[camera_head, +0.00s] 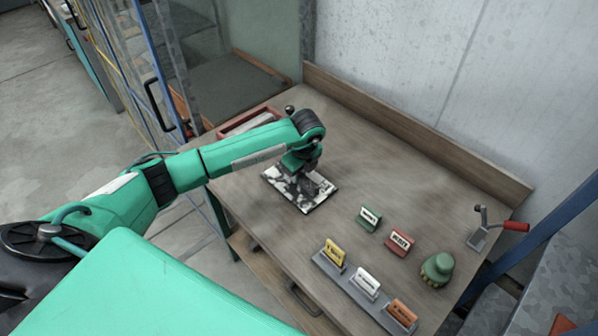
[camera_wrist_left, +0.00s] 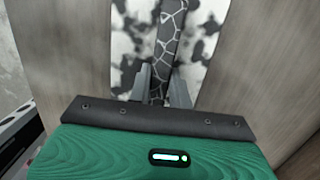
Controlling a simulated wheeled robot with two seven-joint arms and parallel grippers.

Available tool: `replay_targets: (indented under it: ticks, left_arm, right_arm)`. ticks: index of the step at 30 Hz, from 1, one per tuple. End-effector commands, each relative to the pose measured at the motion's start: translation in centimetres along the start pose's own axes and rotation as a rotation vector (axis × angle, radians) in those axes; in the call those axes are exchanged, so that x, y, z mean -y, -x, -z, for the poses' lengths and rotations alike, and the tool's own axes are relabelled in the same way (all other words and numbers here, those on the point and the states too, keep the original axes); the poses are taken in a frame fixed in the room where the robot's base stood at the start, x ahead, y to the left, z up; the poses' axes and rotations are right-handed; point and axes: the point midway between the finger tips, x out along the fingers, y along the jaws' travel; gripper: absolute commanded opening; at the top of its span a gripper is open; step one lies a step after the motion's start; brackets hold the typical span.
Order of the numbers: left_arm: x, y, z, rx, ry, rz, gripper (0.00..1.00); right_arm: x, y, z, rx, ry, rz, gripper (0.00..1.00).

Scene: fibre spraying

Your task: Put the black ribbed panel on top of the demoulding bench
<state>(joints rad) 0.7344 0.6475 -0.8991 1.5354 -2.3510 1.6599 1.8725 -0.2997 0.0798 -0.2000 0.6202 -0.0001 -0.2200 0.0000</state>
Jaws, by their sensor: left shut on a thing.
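My left gripper (camera_head: 299,166) is over the wooden-topped bench (camera_head: 340,150), pointing down at a flat black-and-white mottled piece (camera_head: 319,190) on its top. In the left wrist view, my left gripper (camera_wrist_left: 160,88) is shut on a dark strip with a pale net of lines (camera_wrist_left: 167,45). This strip looks like the black ribbed panel seen narrow. The white piece with black blotches (camera_wrist_left: 203,40) shows on both sides of it. I cannot tell whether the strip touches it. My right gripper is not in view.
A red tray (camera_head: 262,113) lies at the back left. The bench's right rear is clear.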

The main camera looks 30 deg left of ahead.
Motion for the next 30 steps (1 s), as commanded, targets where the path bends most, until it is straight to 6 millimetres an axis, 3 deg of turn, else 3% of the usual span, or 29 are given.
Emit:
replay_targets:
  ticks: [4,5,7,8,20,30]
  left_arm:
    - [0.1,-0.2,0.0,0.000,0.001,0.002,0.00]
    - [0.0,-0.2,0.0,0.000,0.000,0.000,0.26]
    - [0.0,-0.2,0.0,0.000,0.000,0.000,0.39]
    - [0.0,-0.2,0.0,0.000,0.000,0.000,0.42]
    - [0.1,0.6,-0.1,0.000,0.000,0.002,0.42]
    - [0.1,7.4,0.0,0.001,0.000,0.005,0.42]
  right_arm:
    - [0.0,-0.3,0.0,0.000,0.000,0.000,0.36]
    - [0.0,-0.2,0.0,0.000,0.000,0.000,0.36]
    - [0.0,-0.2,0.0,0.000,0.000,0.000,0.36]
    - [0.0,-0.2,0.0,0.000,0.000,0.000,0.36]
    - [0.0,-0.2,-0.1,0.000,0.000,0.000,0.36]
    - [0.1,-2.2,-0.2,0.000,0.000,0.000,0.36]
